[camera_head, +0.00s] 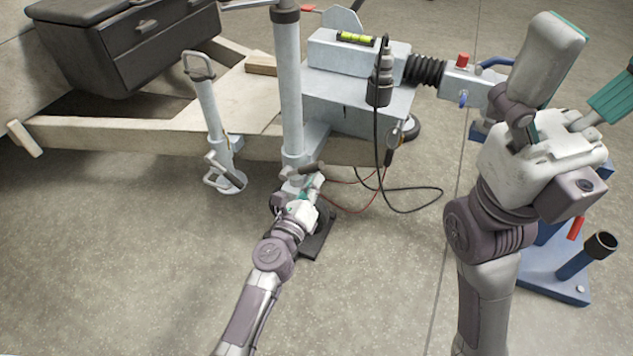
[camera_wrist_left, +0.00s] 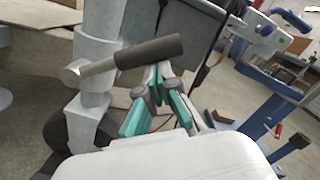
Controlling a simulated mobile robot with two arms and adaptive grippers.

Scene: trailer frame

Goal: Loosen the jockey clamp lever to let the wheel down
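The jockey wheel post (camera_head: 288,80) is a grey upright tube at the trailer's drawbar. The clamp lever (camera_head: 305,169), a dark round handle, sticks out from the clamp low on the post. In the left wrist view the lever (camera_wrist_left: 148,53) runs across, rising to the right. My left gripper (camera_head: 312,180) is at the lever; its teal fingers (camera_wrist_left: 158,72) converge just under the handle, with nothing seen between the tips. Whether they touch it is unclear. The wheel is largely hidden behind my left arm. My right gripper (camera_head: 597,52) is spread and empty, raised at the right.
A prop stand (camera_head: 210,115) with handles stands left of the post. The coupling housing (camera_head: 350,60) carries a green spirit level (camera_head: 356,39). A black cable (camera_head: 377,140) hangs and loops on the floor. A blue stand (camera_head: 550,270) is behind my right arm. The front floor is clear.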

